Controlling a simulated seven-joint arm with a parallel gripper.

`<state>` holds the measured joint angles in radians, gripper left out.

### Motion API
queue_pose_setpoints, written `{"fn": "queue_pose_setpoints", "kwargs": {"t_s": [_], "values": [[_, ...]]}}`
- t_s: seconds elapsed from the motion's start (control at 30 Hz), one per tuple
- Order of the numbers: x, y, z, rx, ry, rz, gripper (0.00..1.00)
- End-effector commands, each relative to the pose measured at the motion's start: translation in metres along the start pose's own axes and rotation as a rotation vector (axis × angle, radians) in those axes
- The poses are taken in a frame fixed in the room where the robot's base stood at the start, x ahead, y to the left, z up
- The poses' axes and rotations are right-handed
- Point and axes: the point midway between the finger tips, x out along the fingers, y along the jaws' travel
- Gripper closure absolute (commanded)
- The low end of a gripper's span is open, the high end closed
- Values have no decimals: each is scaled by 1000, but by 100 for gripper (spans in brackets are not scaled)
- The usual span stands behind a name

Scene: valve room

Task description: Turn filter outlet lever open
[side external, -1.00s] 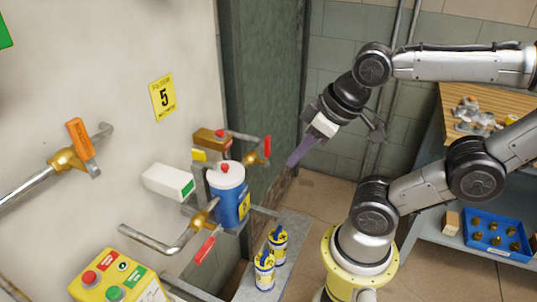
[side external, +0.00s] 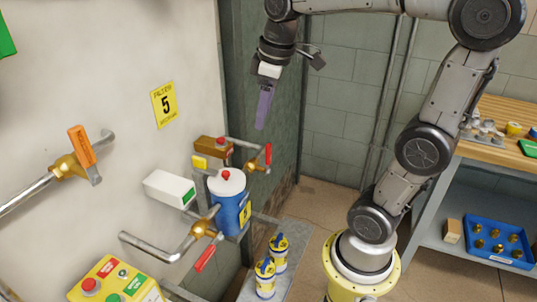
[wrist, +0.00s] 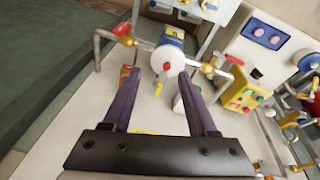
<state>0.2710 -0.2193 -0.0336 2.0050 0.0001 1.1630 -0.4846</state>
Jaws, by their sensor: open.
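The filter is a blue canister with a white lid and red knob (side external: 228,205); its white lid (wrist: 172,60) also shows in the wrist view. Two red-handled brass valves flank it. One red lever (side external: 268,154) stands near upright at its upper right; the other red lever (side external: 205,258) slants at its lower left. I cannot tell which is the outlet. In the wrist view, red handles show left (wrist: 122,29) and right (wrist: 235,60) of the canister. My gripper (side external: 261,126) points down, open and empty, apart from and above the upper-right lever. Its purple fingers (wrist: 160,75) straddle the lid only in sight.
A white box (side external: 168,187) is on the wall beside the filter. A yellow button box (side external: 115,282) is at lower left, and an orange lever (side external: 81,145) is on a pipe. Two small canisters (side external: 272,268) stand on the grey ledge. A workbench (side external: 500,125) is at right.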

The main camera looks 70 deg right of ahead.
Motion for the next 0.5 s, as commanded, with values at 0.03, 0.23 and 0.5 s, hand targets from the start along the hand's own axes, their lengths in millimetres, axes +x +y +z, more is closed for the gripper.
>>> {"fn": "queue_pose_setpoints", "kwargs": {"t_s": [0.03,0.23,0.5], "values": [[10,20,-8,24,-41,-11,41],[46,79,-16,123,-146,-51,41],[77,109,-1,213,-213,-85,41]]}}
